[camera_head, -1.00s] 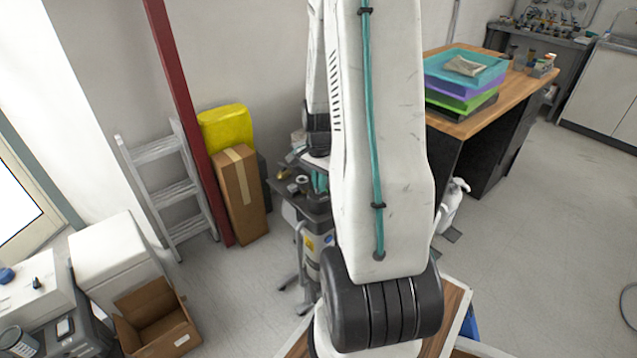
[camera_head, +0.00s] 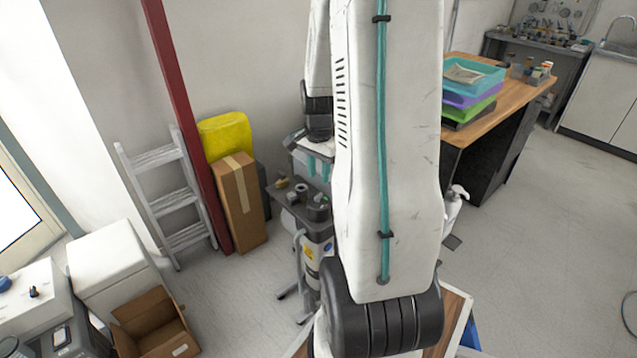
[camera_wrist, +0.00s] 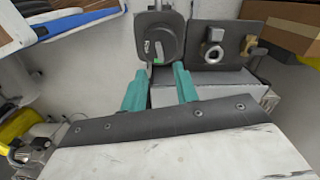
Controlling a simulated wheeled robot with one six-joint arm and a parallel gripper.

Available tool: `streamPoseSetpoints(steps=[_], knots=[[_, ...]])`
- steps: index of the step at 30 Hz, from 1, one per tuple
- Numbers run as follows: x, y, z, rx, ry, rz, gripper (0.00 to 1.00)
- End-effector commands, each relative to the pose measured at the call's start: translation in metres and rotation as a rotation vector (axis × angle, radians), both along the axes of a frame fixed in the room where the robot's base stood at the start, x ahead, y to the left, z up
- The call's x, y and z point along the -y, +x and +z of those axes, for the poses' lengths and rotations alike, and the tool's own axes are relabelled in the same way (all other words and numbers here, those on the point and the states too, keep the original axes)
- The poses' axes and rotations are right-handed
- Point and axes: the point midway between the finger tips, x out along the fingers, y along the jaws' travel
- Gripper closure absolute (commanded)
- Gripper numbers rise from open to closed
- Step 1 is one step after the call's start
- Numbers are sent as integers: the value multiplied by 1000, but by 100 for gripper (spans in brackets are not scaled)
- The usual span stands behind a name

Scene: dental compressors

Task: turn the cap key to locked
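In the wrist view a dark rounded cap housing (camera_wrist: 172,32) stands upright just beyond my fingertips. A small pale grey lever, which looks like the cap key (camera_wrist: 147,46), sits on its face, with a green mark (camera_wrist: 157,60) below. I cannot read its setting. My gripper (camera_wrist: 160,72) has two teal fingers set apart, with nothing seen between them, pointing at the lower part of the housing. Contact cannot be told. In the head view my gripper (camera_head: 317,168) is small, above the grey cart (camera_head: 285,207), partly hidden by my arm.
Right of the housing, a dark plate (camera_wrist: 225,60) carries a silver ring fitting (camera_wrist: 213,50) and a brass valve (camera_wrist: 248,45). A cardboard box (camera_wrist: 295,28) is at upper right. In the head view, a ladder (camera_head: 168,200) and tall carton (camera_head: 238,200) stand left of the cart.

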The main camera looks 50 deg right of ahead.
Motion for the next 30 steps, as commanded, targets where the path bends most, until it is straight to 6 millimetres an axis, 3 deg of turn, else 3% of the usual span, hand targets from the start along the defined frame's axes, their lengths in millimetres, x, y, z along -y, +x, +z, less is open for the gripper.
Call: streamPoseSetpoints(steps=[11,13,17,20,30], knots=[[0,0,10,0,0,0,70],[0,0,10,0,0,5,51],[0,0,10,0,0,109,49],[-1,0,10,0,0,306,49],[-1,0,10,0,0,1211,49]])
